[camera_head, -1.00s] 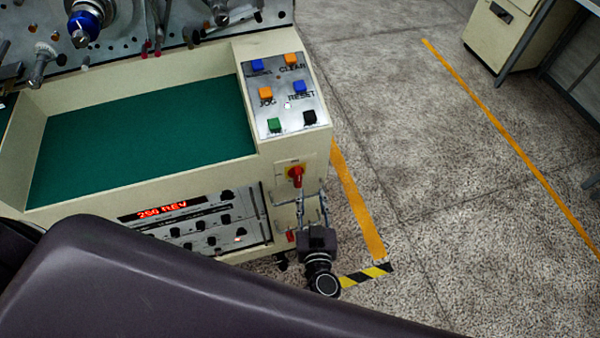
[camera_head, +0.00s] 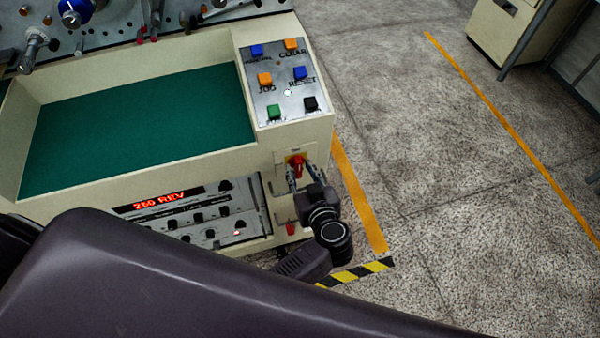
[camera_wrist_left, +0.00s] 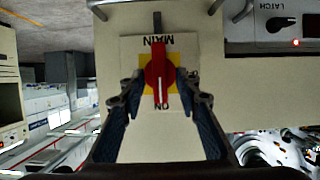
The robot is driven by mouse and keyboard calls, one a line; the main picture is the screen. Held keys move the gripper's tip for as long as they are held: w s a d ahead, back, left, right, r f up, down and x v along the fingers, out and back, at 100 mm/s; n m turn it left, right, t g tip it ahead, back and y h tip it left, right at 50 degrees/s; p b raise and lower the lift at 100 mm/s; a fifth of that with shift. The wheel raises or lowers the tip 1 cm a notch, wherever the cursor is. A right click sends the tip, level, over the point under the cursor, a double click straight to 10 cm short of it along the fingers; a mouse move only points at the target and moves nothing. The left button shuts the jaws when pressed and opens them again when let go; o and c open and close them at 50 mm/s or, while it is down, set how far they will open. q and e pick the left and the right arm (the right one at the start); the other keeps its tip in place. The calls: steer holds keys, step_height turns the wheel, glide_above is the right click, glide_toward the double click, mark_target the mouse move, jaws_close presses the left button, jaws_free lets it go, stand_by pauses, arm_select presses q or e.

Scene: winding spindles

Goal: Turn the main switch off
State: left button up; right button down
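The main switch (camera_head: 296,164) is a red knob on a yellow square on the front of the cream machine, below the button panel. In the left wrist view the red knob (camera_wrist_left: 159,73) appears upside down between the labels MAIN and ON, and its white mark points to ON. My left gripper (camera_head: 303,176) is at the switch. In the wrist view its two fingers (camera_wrist_left: 160,82) stand on either side of the knob, apart, with their tips very close to it; contact cannot be told. My right gripper is not in view.
The button panel (camera_head: 285,80) with coloured buttons sits above the switch. A control unit with a red display (camera_head: 160,198) is to the left, and a green tray floor (camera_head: 140,125) lies above it. The floor (camera_head: 430,180) to the right is open, with orange tape.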

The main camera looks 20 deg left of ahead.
arm_select(q)
steer(key=shift+w+a, duration=0.15)
steer(key=shift+w, duration=0.1)
steer(key=shift+c, duration=0.4)
jaws_close()
steer(key=shift+f, duration=0.1)
